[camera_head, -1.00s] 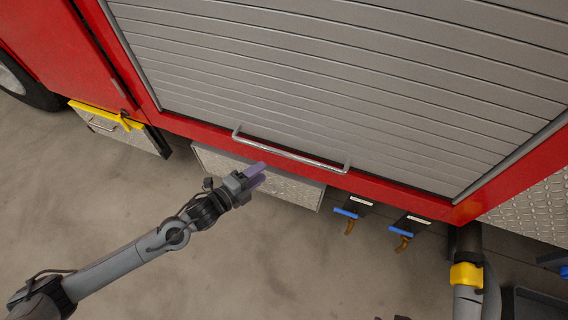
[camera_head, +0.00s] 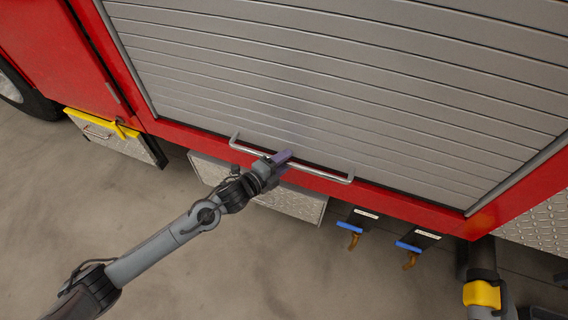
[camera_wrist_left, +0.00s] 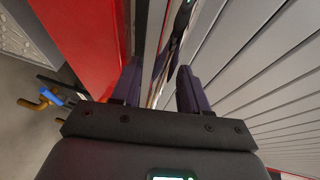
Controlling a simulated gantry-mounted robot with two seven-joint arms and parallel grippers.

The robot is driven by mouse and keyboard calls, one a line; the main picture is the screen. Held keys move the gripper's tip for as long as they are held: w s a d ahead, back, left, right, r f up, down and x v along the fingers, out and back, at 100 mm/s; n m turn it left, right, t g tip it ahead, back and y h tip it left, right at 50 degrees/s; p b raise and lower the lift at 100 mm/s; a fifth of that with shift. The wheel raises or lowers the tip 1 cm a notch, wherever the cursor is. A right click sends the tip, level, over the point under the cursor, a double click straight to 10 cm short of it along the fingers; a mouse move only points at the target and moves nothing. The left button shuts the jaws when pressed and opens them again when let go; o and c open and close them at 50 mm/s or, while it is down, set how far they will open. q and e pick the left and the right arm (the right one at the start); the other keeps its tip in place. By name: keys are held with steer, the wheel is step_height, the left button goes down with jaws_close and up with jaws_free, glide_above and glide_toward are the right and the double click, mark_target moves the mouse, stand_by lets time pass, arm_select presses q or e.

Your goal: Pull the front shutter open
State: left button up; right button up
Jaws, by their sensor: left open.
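The front shutter (camera_head: 330,75) is a grey slatted roller door, closed down to its red sill in the head view; its slats also fill the right of the left wrist view (camera_wrist_left: 265,70). A metal bar handle (camera_head: 326,174) runs along its lower edge. My left gripper (camera_head: 281,160) is at the handle, near its middle, and covers part of it. In the left wrist view, its two purple fingers (camera_wrist_left: 160,90) are apart, with the bar appearing between them. I cannot tell whether they touch it. My right gripper is not in view.
A diamond-plate step (camera_head: 295,202) sits below the handle. Two blue-handled valves (camera_head: 349,226) hang to its right. A thick hose with a yellow band (camera_head: 481,295) is at lower right. A yellow-edged box (camera_head: 112,137) juts out at left. The concrete floor is open.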

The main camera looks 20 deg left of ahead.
arm_select(q)
steer(key=shift+w+d, duration=0.1)
steer(key=shift+w, duration=0.05)
jaws_close()
stand_by(0.4)
